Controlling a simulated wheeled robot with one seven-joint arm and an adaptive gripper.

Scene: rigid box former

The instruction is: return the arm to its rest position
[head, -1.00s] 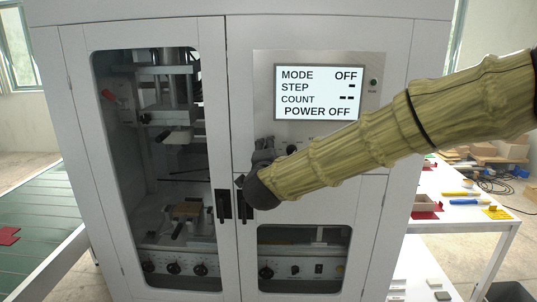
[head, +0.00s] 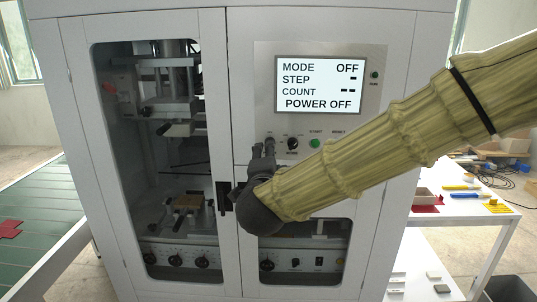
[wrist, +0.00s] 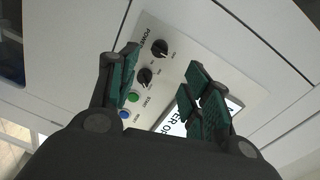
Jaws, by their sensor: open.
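My arm, in a tan ribbed sleeve, reaches in from the right edge. In the wrist view my gripper (wrist: 158,80) has its green-padded fingers spread wide with nothing between them. The panel's black knobs (wrist: 145,77) show beyond the fingers, apart from them. The display (head: 318,86) reads MODE OFF and POWER OFF. My wrist hides part of the lower right door.
The machine's left glass door (head: 158,160) looks shut, with a black handle (head: 224,197). A green conveyor (head: 35,240) runs along the left. A white side table (head: 470,208) with a tray (head: 427,197) and tools stands at the right.

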